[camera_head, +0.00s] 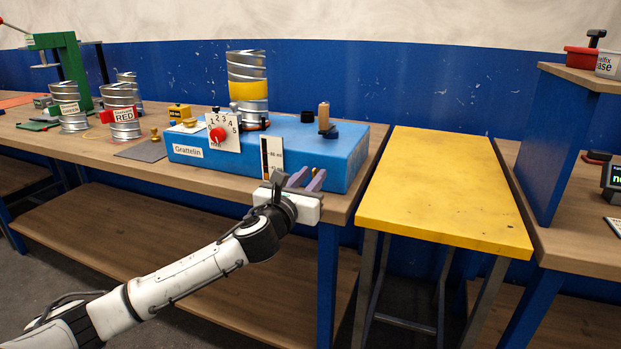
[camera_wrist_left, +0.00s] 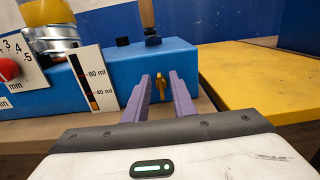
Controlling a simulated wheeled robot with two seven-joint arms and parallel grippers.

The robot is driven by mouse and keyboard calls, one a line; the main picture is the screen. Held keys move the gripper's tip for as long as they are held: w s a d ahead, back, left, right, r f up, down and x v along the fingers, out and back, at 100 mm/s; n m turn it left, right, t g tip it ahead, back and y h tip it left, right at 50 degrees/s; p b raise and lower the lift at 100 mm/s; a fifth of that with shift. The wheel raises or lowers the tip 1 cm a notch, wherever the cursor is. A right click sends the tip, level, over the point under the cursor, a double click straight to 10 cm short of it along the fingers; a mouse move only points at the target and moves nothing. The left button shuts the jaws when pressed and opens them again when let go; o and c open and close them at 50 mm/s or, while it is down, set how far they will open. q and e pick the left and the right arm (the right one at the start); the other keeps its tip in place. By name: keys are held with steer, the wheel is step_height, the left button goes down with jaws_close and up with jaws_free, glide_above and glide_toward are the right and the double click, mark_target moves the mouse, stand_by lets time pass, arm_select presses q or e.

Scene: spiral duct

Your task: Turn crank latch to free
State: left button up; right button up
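A blue machine marked Grattelin (camera_head: 205,160) stands on the wooden bench. A crank with an upright wooden handle (camera_head: 323,116) sits on its top right; the handle's lower part also shows in the left wrist view (camera_wrist_left: 148,14). On the machine's front face, a small brass latch knob (camera_wrist_left: 160,86) stands upright in the left wrist view. My left gripper (camera_head: 306,176) is open at the front of the machine, with its purple fingers pointing at that face. In the left wrist view the knob appears between the fingers, with a gap on each side. Contact cannot be told. My right gripper is out of view.
A red dial (camera_head: 217,135) and a ml gauge (camera_head: 271,158) are on the machine's front, left of my gripper. A spiral duct with a yellow band (camera_head: 248,90) stands on top. A yellow table (camera_head: 440,185) to the right is clear.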

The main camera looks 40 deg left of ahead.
arm_select(q)
jaws_close()
